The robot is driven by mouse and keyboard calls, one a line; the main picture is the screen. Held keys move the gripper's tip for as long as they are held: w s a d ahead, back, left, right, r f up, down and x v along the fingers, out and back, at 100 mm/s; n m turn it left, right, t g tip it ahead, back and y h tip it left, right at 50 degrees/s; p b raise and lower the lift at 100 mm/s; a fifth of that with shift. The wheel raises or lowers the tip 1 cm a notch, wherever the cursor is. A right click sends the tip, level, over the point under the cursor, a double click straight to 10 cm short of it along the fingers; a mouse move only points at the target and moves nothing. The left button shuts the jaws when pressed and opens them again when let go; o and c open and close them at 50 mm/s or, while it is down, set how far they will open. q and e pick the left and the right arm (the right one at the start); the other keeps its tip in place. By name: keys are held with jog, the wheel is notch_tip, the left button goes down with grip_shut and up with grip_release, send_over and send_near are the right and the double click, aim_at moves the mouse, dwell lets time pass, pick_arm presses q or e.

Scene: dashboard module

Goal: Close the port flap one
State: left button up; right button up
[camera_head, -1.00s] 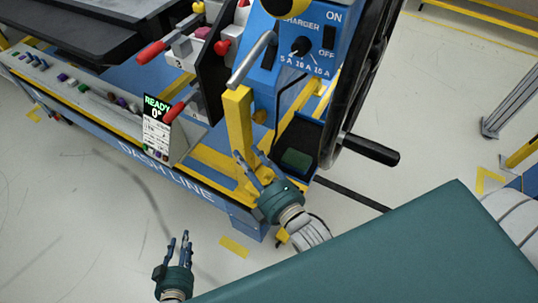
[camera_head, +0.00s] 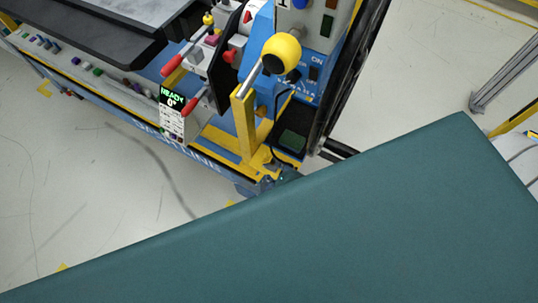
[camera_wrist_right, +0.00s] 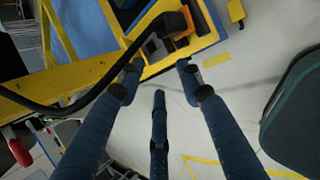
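I cannot pick out port flap one with certainty. In the right wrist view, a small orange part (camera_wrist_right: 183,33) beside a dark socket-like piece (camera_wrist_right: 153,47) sits on the yellow and blue frame, just beyond my fingertips. My right gripper (camera_wrist_right: 160,72) has its three fingers spread, with nothing between them. In the head view only a bit of the right gripper (camera_head: 287,176) shows, low at the frame's corner below the black tray; my teal body hides the rest. My left gripper is not in view.
A black tray with a green pad (camera_head: 292,139) stands beside a yellow upright (camera_head: 243,125). A lever with a yellow ball (camera_head: 281,53) rises above it. A black cable (camera_wrist_right: 95,90) crosses the wrist view near the fingers. Open floor (camera_head: 110,190) lies at left.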

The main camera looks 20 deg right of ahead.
aim_at(268, 157)
jog(key=w, duration=0.7)
jog(key=shift+a, duration=0.1)
jog(key=shift+w+f+p, duration=0.3)
jog(key=shift+w+f, duration=0.1)
jog(key=shift+f, duration=0.05)
